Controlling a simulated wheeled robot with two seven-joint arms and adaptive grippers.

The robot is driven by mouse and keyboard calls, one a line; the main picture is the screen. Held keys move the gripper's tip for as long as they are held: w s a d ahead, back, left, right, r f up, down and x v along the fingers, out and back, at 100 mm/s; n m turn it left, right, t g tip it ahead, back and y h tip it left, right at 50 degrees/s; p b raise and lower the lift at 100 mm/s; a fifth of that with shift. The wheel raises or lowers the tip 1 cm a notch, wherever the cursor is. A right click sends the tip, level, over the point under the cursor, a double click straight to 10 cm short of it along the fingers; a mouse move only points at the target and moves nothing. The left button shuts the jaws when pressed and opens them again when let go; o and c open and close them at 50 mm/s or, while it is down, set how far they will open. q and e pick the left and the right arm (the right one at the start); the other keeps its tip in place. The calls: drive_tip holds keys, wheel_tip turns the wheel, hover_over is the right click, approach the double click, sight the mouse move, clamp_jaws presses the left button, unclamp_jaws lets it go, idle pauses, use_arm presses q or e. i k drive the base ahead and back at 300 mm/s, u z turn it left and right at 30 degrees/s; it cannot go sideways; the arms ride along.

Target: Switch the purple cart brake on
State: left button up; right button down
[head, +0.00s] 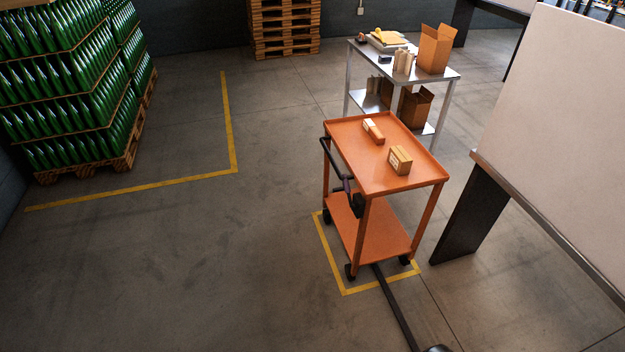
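No purple cart shows; the one cart in view is an orange two-shelf cart (345,137), standing right of the middle on dark casters. A dark push handle (330,153) is on its left end. A dark part (357,205) hangs below the handle near the front left leg; I cannot tell whether it is the brake or how it is set. Two small cardboard boxes, one (373,131) farther back and one (400,160) nearer, lie on the top shelf. The lower shelf (370,232) looks empty. Neither of my grippers is in view.
Yellow floor tape (330,262) borders the cart. A dark bar (396,308) runs along the floor before it. A metal table (441,75) with boxes stands behind; a large pale panel (560,120) is right. Green bottle stacks (65,90) stand left. The floor left of the cart is clear.

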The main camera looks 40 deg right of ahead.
sight(346, 182)
drive_tip(key=z, duration=0.3)
drive_tip(key=i, duration=1.05)
drive_tip(key=z, duration=0.65)
